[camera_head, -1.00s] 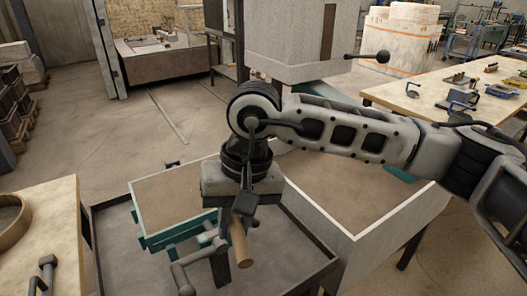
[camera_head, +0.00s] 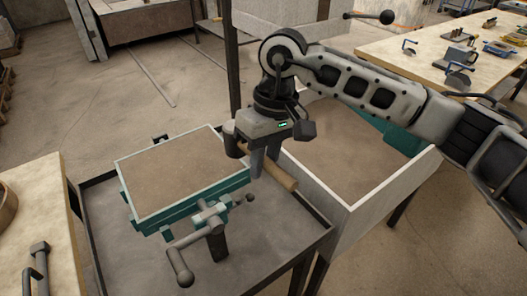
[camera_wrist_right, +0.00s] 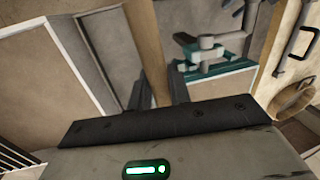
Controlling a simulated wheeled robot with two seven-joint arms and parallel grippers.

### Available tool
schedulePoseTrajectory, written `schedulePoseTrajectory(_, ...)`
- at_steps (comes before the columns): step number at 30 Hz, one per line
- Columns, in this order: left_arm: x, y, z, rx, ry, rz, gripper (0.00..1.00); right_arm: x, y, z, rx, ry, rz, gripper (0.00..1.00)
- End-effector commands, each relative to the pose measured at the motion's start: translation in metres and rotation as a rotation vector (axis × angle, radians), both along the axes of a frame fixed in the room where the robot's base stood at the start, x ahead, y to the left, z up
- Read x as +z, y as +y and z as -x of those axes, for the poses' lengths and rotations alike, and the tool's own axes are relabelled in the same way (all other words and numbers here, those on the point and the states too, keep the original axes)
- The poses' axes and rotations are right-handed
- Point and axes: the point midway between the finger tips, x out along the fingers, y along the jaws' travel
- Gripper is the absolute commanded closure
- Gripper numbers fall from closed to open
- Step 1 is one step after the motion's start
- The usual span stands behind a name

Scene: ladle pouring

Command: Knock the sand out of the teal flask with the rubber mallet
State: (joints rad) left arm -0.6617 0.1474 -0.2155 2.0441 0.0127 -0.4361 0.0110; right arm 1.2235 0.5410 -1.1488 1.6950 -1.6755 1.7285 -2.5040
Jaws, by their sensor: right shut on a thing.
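The teal flask (camera_head: 196,203) stands on a grey metal tray bench, packed with brown sand level with its rim. A grey clamp-like fitting with bar handles (camera_head: 195,238) stands at its front side. My right gripper (camera_head: 265,166) is shut on the rubber mallet's wooden handle (camera_head: 283,178), just right of the flask and above the bench. The mallet's dark head (camera_head: 235,139) shows left of the gripper. In the right wrist view the handle (camera_wrist_right: 146,45) runs between the fingers, and part of the flask (camera_wrist_right: 215,68) shows beyond. My left gripper is out of view.
A pale-walled sand box (camera_head: 383,190) stands right of the tray bench (camera_head: 265,240), with a teal part at its far side. A wooden table (camera_head: 30,220) is at the left, and a tool-covered table (camera_head: 405,50) is at the back right.

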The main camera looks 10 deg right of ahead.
Motion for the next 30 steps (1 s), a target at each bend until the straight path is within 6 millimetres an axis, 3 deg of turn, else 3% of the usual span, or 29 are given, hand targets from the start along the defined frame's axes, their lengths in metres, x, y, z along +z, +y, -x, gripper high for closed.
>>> schedulePoseTrajectory(6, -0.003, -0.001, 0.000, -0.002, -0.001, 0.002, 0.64, -0.014, 0.000, -0.001, -0.001, -0.003, -0.001, 1.00)
schedulePoseTrajectory(30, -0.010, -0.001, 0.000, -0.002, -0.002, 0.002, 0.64, -0.012, -0.001, 0.002, -0.001, -0.003, -0.003, 1.00)
